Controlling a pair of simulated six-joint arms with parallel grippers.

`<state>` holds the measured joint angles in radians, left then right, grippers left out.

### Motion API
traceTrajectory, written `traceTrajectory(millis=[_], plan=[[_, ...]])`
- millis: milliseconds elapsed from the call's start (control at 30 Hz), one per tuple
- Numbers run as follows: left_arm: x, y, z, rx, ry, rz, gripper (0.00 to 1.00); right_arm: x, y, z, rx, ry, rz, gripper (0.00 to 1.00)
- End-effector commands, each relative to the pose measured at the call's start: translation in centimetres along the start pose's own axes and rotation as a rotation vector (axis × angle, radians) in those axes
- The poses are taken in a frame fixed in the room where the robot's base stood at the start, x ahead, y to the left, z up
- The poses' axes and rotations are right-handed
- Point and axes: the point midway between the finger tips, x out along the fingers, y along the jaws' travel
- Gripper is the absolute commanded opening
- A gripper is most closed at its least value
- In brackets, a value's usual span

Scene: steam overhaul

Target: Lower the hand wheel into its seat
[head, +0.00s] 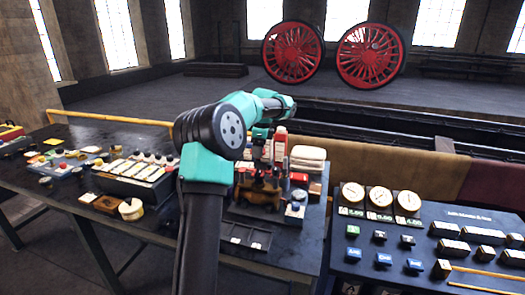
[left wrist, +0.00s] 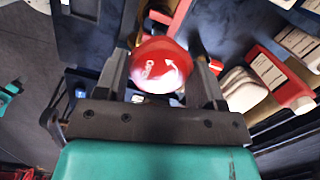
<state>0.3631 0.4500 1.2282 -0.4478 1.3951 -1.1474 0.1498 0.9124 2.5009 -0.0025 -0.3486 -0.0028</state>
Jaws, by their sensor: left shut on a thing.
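The hand wheel (left wrist: 161,66) is a round red knob with a white arrow and lettering on its top, seen in the left wrist view. My left gripper (left wrist: 160,78) is shut on it, one dark finger on each side. In the head view my left arm reaches over the bench, and its wrist is above a brown metal valve assembly (head: 262,190). The wheel cannot be made out clearly there. The seat under the wheel is hidden, and I cannot tell whether the wheel touches it. My right gripper is not in view.
White folded cloths (head: 308,155) lie on the bench behind the assembly. Left are a block with several knobs (head: 140,176) and a round tin (head: 131,209). Three gauges (head: 380,197) stand on the right-hand table (head: 345,268). Red spoked wheels (head: 292,52) stand far back.

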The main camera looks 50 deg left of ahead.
Motion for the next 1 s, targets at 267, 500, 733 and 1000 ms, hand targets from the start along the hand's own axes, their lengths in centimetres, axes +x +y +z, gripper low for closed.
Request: traceTrajectory(millis=[267, 500, 733, 1000], plan=[[0.7, 0.0, -0.1, 0.001, 0.0, -0.001, 0.3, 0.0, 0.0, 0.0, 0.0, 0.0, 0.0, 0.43], [2.2, 0.0, -0.3, 0.001, 0.0, -0.001, 0.3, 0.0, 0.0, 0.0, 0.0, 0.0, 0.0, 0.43], [3.5, 0.0, -0.5, 0.0, 0.0, -0.002, 0.3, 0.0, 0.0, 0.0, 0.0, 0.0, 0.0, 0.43], [3.8, 0.0, -0.5, 0.0, 0.0, -0.002, 0.3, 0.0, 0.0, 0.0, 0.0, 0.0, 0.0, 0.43]])
